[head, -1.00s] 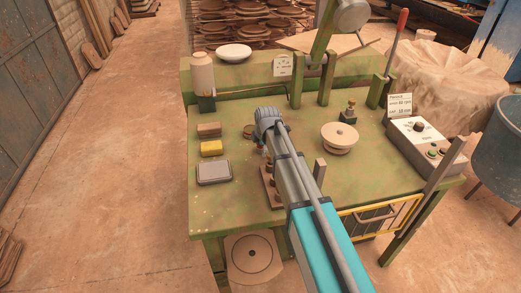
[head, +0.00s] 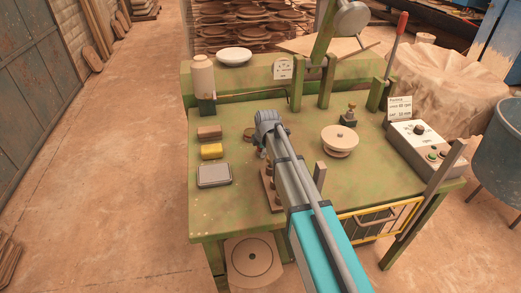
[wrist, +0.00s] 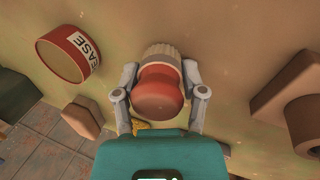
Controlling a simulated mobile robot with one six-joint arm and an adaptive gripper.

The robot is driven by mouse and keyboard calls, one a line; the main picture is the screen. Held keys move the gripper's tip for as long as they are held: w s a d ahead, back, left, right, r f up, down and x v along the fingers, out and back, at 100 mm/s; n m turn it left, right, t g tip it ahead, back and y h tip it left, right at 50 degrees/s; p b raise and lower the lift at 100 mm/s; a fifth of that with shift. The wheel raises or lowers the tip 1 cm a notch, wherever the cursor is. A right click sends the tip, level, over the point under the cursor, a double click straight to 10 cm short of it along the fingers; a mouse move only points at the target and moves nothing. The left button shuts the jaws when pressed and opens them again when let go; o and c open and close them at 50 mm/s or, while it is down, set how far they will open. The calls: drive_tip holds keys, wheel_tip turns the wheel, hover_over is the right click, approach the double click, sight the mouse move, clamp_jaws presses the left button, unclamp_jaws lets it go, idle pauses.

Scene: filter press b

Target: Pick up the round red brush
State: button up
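The round red brush (wrist: 158,92) shows in the wrist view, with a red knob-like handle towards me and a pale ribbed band (wrist: 162,52) at its far end. My gripper (wrist: 160,74) has one finger on each side of the brush. The fingers look spread, with narrow gaps to the red body; firm contact is not visible. In the head view my gripper (head: 262,153) is low over the green table (head: 225,220), left of its middle. There my own wrist and arm hide the brush.
A brown block with a round post (wrist: 305,120) is at right.

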drive_tip(key=c, duration=0.3)
drive_tip(key=shift+r, duration=0.1)
wheel_tip(320, 180, up, 2)
drive_tip(key=shift+p, duration=1.15)
drive_tip(key=s+d+r+p, duration=0.1)
drive_tip(key=s+r+p, duration=0.2)
drive_tip(key=s, duration=0.1)
drive_tip(key=s+d+r+p, duration=0.1)
drive_tip(key=s+r+p, duration=0.3)
drive_tip(key=s, duration=0.1)
drive_tip(key=s+d+r+p, duration=0.2)
drive_tip(key=s+r+p, duration=0.1)
drive_tip(key=s, duration=0.1)
drive_tip(key=shift+s+r+p, duration=0.2)
drive_tip(key=shift+r+p, duration=0.2)
drive_tip(key=o, duration=0.5)
drive_tip(key=c, duration=0.4)
